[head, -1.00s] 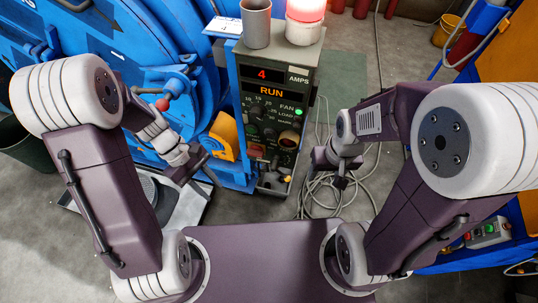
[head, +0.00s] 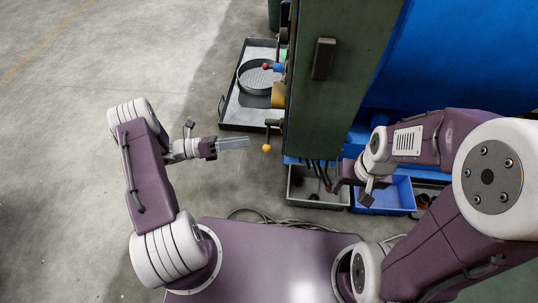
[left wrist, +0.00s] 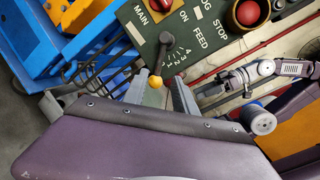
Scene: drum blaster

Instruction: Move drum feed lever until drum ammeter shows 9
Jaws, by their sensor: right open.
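The feed lever (head: 271,133) is a dark rod with a yellow knob, sticking out from the green cabinet (head: 335,85). It also shows in the left wrist view (left wrist: 155,81), beneath the FEED label and a small numbered scale; its exact setting is unclear. My left gripper (head: 248,143) is open and empty, fingers pointing at the knob with a small gap in the head view. In the left wrist view the knob appears between the fingertips. My right gripper (head: 364,190) is open and empty, low in front of the blue bin. The drum ammeter is out of view.
A red stop button (left wrist: 246,13) sits beside the lever on the panel. A red-knobbed handle (head: 265,67) and a tray (head: 230,112) with a round sieve lie beyond. A grey bin (head: 300,197) and a blue bin (head: 402,197) stand below the cabinet. Floor at left is clear.

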